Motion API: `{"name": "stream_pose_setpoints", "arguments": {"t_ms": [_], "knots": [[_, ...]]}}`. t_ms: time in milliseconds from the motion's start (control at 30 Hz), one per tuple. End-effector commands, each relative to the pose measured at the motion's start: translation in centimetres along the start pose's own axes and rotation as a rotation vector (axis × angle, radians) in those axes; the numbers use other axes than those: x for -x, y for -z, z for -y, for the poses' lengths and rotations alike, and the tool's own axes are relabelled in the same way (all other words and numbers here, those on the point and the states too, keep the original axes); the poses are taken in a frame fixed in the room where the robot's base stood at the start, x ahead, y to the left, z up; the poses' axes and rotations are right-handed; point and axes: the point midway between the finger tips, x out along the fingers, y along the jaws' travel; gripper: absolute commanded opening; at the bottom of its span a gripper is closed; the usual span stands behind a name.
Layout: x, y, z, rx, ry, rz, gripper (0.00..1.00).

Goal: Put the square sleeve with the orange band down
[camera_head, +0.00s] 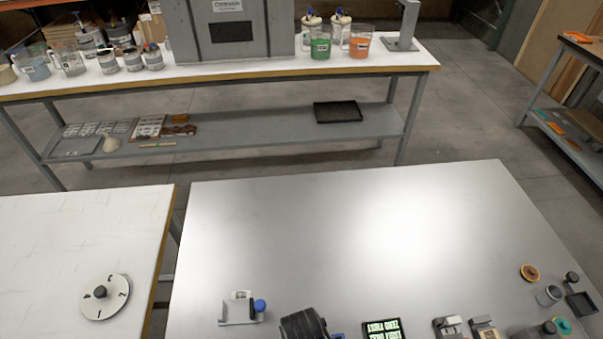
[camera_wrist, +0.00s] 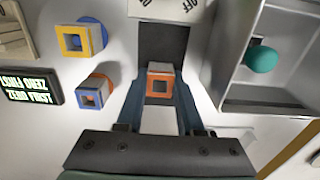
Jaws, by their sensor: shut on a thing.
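The square sleeve with the orange band (camera_wrist: 160,86) sits between the two fingers of my gripper (camera_wrist: 161,100) in the wrist view. It is grey-white with an orange rim around a square opening that faces the camera. My gripper is shut on it. A dark rectangular strip (camera_wrist: 164,42) lies behind the sleeve; I cannot tell whether the sleeve touches it. I cannot make out the sleeve in the head view.
Left of my gripper are a yellow-and-blue square sleeve (camera_wrist: 74,42), an orange-and-blue sleeve (camera_wrist: 92,93) and a lit display (camera_wrist: 30,86). A grey tray (camera_wrist: 228,85) with a teal ball (camera_wrist: 262,59) is at right. The metal table's (camera_head: 330,235) middle is clear.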

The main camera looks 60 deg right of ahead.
Motion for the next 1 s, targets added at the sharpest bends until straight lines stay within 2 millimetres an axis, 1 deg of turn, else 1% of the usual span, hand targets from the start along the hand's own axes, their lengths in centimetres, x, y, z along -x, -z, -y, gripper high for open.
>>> {"name": "stream_pose_setpoints", "arguments": {"t_ms": [167,200,333,600,733,867,1000], "knots": [[-0.4,0.0,0.0,0.000,0.000,0.000,0.00],[-0.3,0.0,0.0,0.000,0.000,0.000,0.43],[-0.2,0.0,0.0,0.000,0.000,0.000,0.67],[-0.2,0.0,0.0,0.000,0.000,0.000,0.67],[0.6,0.1,0.0,0.000,0.000,-0.001,0.67],[2.6,0.1,0.0,0.000,0.001,-0.004,0.67],[5.7,0.2,0.0,0.000,0.001,-0.006,0.67]]}}
